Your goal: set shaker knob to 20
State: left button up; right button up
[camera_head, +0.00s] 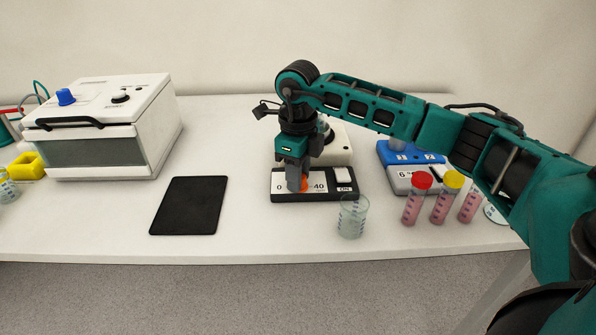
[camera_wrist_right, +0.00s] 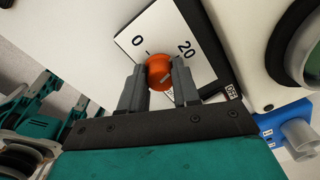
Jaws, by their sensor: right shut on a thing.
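The shaker's dark front panel (camera_head: 318,197) holds a white dial plate (camera_head: 279,185) with 0 and 40 showing in the head view. The orange knob (camera_head: 305,184) is mostly behind my right gripper (camera_head: 297,187) there. In the right wrist view the orange knob (camera_wrist_right: 159,70) sits between the two grey fingertips of my right gripper (camera_wrist_right: 158,82), which is shut on it. The dial plate (camera_wrist_right: 165,35) shows 0 and 20 there. A short grey mark shows on the knob, but I cannot tell which number it points to. My left gripper is not in view.
A white rocker switch (camera_head: 343,175) is right of the dial. A glass beaker (camera_head: 352,217) stands close in front of the panel. Capped pink tubes (camera_head: 440,205) stand to the right, before a blue device (camera_head: 405,153). A black mat (camera_head: 188,205) lies left.

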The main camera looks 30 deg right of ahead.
jog(key=shift+m, duration=1.1)
jog(key=o, duration=1.1)
jog(key=shift+c, duration=0.2)
jog(key=shift+r, duration=0.15)
notch_tip(320, 180, up, 13)
jog(key=shift+s+f, duration=0.1)
jog(key=shift+f, duration=0.1)
